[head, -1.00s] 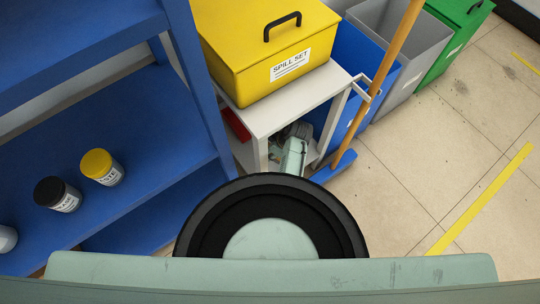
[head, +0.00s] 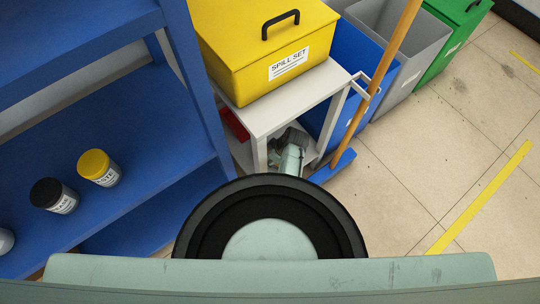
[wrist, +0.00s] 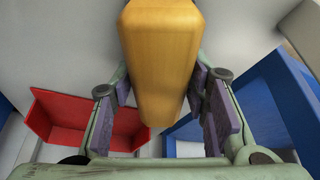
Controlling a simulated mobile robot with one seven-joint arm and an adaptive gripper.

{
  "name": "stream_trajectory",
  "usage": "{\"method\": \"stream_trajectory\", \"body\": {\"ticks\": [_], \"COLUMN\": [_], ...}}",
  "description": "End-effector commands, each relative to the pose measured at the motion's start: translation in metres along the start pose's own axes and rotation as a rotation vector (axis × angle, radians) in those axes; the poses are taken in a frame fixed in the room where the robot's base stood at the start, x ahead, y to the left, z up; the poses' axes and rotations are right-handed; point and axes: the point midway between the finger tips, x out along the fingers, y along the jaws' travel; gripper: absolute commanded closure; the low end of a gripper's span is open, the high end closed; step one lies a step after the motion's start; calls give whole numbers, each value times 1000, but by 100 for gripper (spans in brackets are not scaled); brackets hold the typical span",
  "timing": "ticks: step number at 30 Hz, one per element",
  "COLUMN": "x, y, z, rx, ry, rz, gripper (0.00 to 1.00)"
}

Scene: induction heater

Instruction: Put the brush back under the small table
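The small white table (head: 262,122) stands in the middle of the head view, with a lower shelf. My gripper (head: 292,138) reaches into the space under its top, partly hidden by the table. In the wrist view, a smooth orange-wood piece (wrist: 160,60), apparently the brush's handle or body, lies between the two fingers. The purple pads of my gripper (wrist: 162,92) border it on both sides, and it looks held. Its bristles do not show. The brush cannot be made out in the head view.
A yellow spill box (head: 270,50) sits on the table. A red tray-like item (head: 236,124) is under it, also in the wrist view (wrist: 80,118). A wooden-poled broom (head: 385,70) stands at the table's right side. Blue shelving (head: 200,100) is left; bins are behind right.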

Motion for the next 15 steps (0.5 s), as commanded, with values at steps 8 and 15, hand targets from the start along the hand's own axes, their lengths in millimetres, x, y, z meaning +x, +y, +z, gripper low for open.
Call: {"method": "stream_trajectory", "body": {"ticks": [8, 15], "x": [0, -4], "y": [0, 0], "z": [0, -1], "rx": [0, 1], "ry": [0, 0], "rz": [0, 1], "gripper": [45, 45]}}
